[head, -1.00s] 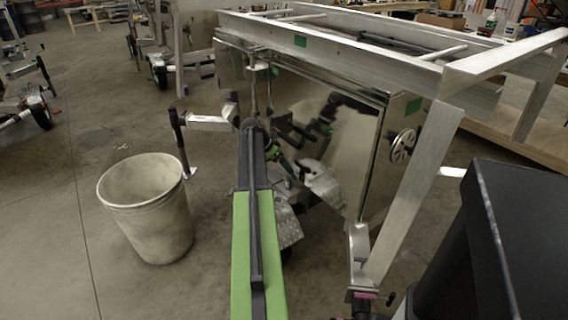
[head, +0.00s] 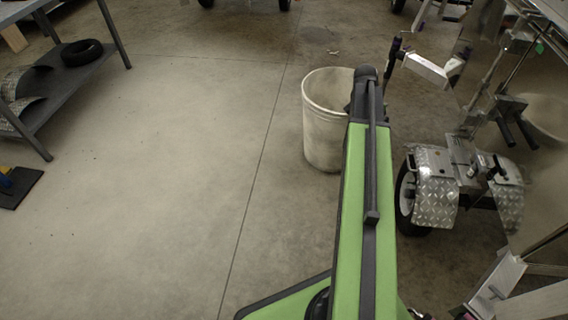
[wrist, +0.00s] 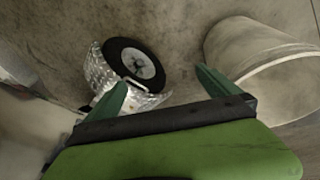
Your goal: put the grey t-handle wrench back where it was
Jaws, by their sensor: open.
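I cannot make out the grey t-handle wrench in either view. My gripper (wrist: 163,88) shows in the wrist view with its two green fingers spread apart and nothing between them. Past the fingers are a trailer wheel (wrist: 140,62) with its tread-plate fender, and a pale bucket (wrist: 262,48) to the right. In the head view my green arm reaches away from me and hides the gripper.
The pale bucket stands on the floor (head: 322,125) beside my arm. A trailer with a tread-plate fender (head: 434,200) and shiny panel is at the right. A grey shelf table (head: 75,85) holding a black tyre (head: 82,52) stands at the left. Wide floor (head: 170,170) is clear between.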

